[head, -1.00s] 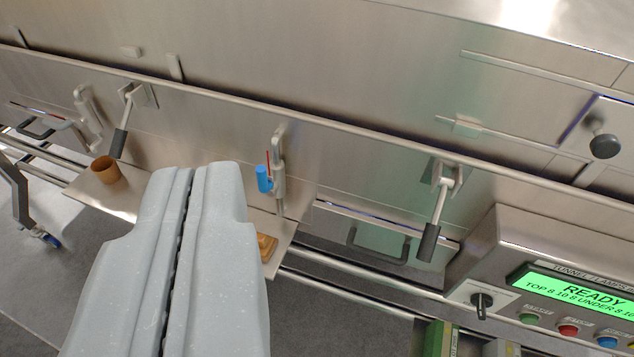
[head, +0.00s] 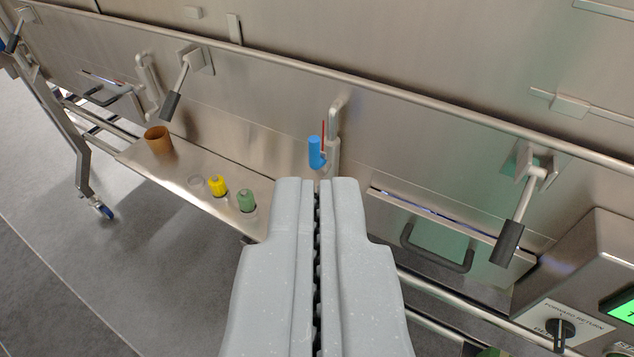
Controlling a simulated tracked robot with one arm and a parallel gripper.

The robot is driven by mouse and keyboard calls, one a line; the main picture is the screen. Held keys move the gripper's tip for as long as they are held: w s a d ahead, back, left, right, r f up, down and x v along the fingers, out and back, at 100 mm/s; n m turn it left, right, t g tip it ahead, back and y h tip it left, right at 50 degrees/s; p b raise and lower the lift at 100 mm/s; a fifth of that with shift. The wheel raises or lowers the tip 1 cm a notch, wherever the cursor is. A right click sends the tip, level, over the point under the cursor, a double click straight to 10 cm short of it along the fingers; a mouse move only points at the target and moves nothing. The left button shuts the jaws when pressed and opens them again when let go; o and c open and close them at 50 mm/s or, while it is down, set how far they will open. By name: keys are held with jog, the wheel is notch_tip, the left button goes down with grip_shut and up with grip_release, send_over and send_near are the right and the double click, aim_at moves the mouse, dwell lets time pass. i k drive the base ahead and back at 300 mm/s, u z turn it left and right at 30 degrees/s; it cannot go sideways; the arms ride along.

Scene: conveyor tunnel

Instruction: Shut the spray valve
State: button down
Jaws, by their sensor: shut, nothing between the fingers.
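A vertical steel pipe (head: 334,125) comes out of the tunnel wall near the middle of the view, with a blue handle (head: 316,152) and a thin red strip beside it. This looks like the spray valve; its lower part is hidden behind my gripper. My gripper (head: 317,182) is shut and empty, pointing up the picture, with its tips just below the blue handle in the picture. I cannot tell whether they touch it. A similar pipe (head: 147,78) stands farther left.
A steel shelf (head: 180,182) holds a brown cup (head: 158,139), a yellow-topped item (head: 217,185) and a green-topped item (head: 246,199). Black-gripped levers (head: 508,243) hang from the wall. A drawer with a black handle (head: 437,256) and a control box (head: 603,262) are at right.

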aim_at(317, 158)
jog(key=z, duration=1.45)
jog(key=i, duration=0.4)
jog(key=u, duration=1.65)
